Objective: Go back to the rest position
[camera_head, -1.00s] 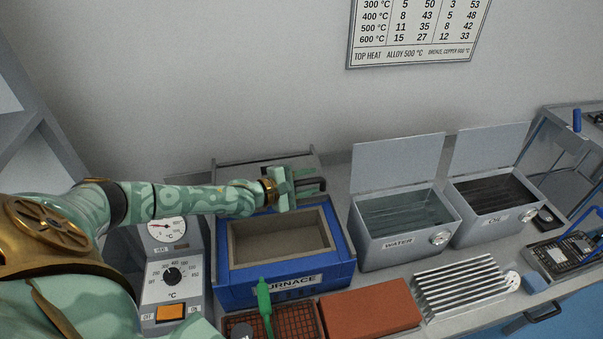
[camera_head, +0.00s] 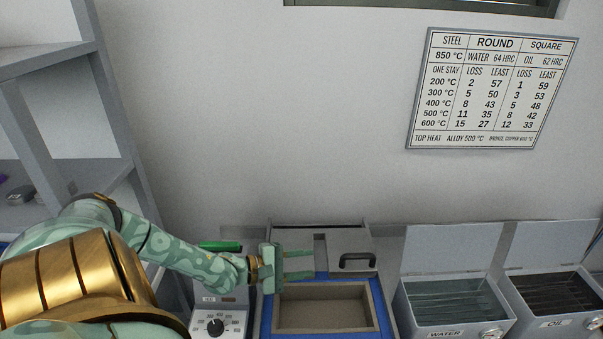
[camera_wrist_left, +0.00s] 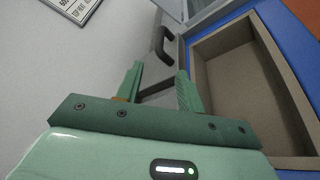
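My left gripper (camera_head: 298,265) is at the back left of the blue furnace (camera_head: 266,318). Its two green fingers are spread apart with nothing between them. They point right in the head view. The left wrist view also shows the open gripper (camera_wrist_left: 160,88) and its empty gap. The furnace chamber (camera_head: 325,308) is uncovered and looks empty. Its grey lid (camera_head: 348,240) with a black handle (camera_head: 357,261) lies behind the opening. The handle also shows ahead of the fingers in the left wrist view (camera_wrist_left: 163,45). My right gripper is in neither view.
A control panel with a dial (camera_head: 216,327) stands left of the furnace. A grey shelf unit (camera_head: 118,120) rises at the left. The water tank (camera_head: 450,309) and oil tank (camera_head: 552,300) stand open at the right. A chart (camera_head: 492,90) hangs on the wall.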

